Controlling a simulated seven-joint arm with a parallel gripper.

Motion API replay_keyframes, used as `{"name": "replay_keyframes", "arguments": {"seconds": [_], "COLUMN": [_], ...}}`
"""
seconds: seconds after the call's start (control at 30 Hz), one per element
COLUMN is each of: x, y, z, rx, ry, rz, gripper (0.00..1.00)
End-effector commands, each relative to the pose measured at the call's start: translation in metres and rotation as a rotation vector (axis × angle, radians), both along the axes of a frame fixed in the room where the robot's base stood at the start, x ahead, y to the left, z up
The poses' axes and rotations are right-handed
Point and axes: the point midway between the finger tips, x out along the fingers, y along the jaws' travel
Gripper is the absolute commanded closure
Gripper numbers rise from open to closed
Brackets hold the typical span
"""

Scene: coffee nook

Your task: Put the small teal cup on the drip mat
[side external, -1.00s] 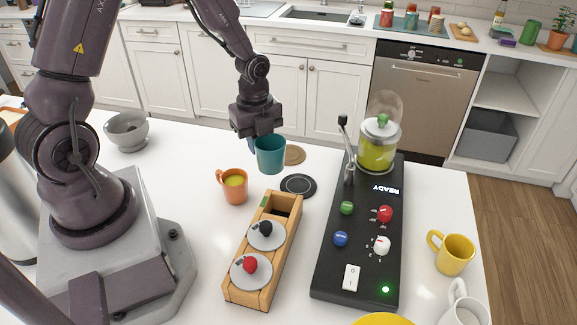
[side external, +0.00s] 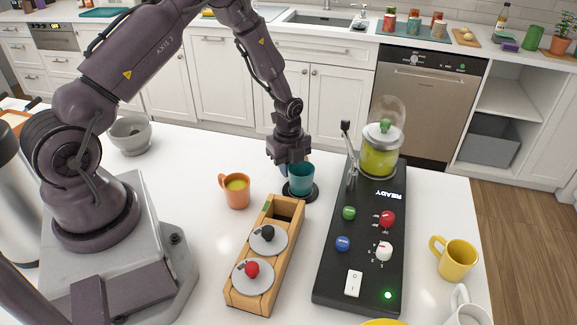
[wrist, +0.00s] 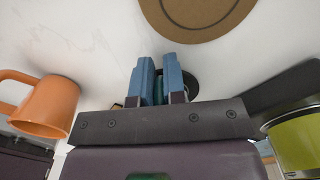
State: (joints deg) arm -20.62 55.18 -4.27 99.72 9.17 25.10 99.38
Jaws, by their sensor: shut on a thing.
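The small teal cup (side external: 302,180) is upright over the black round drip mat (side external: 313,195). Its base looks at or very near the mat surface; I cannot tell if it touches. My gripper (side external: 286,170) is shut on the cup at its left side, pointing down. In the wrist view, my blue fingers (wrist: 160,80) are close together, and a dark part of the drip mat (wrist: 190,83) shows behind them.
An orange cup (side external: 236,191) stands left of the mat. A wooden box with lids (side external: 262,255) is in front, and a black coffee machine (side external: 362,235) stands to the right. A brown round coaster (wrist: 197,15) lies on the counter near the mat.

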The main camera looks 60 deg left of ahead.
Motion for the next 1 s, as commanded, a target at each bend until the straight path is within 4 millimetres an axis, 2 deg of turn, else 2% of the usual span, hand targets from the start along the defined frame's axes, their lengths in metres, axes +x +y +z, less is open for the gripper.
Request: {"name": "replay_keyframes", "arguments": {"seconds": [0.23,0.27,0.3,0.37,0.63,0.73,0.87,1.0], "x": [0.0,0.0,0.0,0.0,0.0,0.0,0.001,0.001], "y": [0.0,0.0,0.0,0.0,0.0,0.0,0.0,0.0], "z": [-0.003,-0.003,-0.003,-0.003,-0.002,0.005,0.026,0.057], "rx": [0.0,0.0,0.0,0.0,0.0,0.0,0.001,0.001], "ry": [0.001,0.0,0.0,0.0,0.0,-0.001,-0.004,-0.006], "rz": [0.0,-0.001,0.0,0.0,0.0,0.0,0.0,0.001], "gripper": [1.0,0.84,0.75,0.63,0.63,0.63,0.63,0.63]}}
